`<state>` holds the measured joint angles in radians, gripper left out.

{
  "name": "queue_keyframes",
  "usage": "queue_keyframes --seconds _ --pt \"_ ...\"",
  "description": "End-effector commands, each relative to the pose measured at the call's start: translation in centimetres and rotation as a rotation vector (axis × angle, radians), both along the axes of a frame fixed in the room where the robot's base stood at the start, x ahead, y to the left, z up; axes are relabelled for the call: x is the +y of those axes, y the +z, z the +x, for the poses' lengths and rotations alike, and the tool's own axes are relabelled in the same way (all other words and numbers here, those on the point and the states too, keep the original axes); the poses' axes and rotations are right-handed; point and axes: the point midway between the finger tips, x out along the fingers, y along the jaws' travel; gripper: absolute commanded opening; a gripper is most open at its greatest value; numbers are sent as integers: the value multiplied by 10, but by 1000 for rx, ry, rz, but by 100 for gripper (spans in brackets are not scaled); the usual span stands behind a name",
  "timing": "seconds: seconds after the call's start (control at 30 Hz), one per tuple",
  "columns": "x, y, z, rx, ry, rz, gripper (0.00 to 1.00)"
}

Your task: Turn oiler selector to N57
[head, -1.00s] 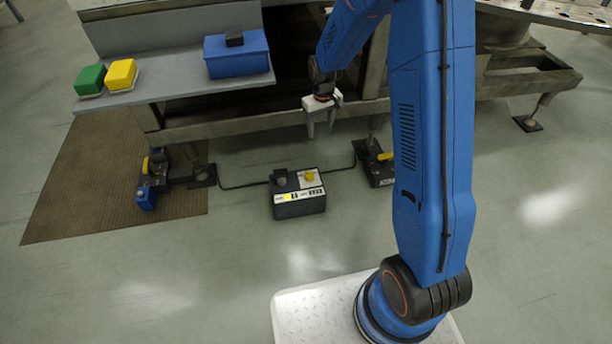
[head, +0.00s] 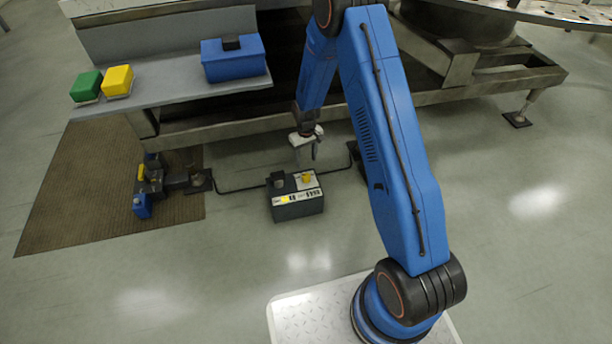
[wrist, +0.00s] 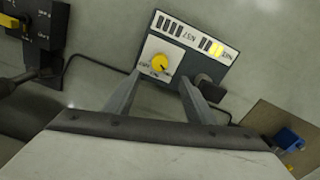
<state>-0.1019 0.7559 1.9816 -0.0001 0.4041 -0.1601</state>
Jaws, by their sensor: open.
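The oiler box (head: 298,203) is a dark box on the floor with a labelled front panel. Its yellow selector knob (head: 306,178) sits on a white plate on top, and a dark knob (head: 278,180) stands to the left of it. In the wrist view the yellow selector knob (wrist: 160,64) shows between and beyond the fingers, with small lettering around it and N57 and N68 style labels on the panel; its exact setting is hard to read. My gripper (wrist: 158,88) is open and empty. In the head view my gripper (head: 306,160) hangs just above and behind the box.
A black unit with a yellow lever (wrist: 12,22) stands beside the box in the wrist view. A cable (head: 240,188) runs to a valve assembly (head: 150,185) on the left. The machine frame (head: 230,130) is behind. Green (head: 86,86) and yellow (head: 117,81) boxes sit on the shelf.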

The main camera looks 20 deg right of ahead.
Motion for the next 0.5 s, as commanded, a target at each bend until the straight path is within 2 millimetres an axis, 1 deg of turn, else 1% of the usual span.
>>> queue_keyframes --seconds 0.03,0.1,0.5 --pt "0 -10 0 2 0 -1 50" --pt "0 -22 -1 3 0 0 50" --pt "0 -86 0 2 0 -1 50"
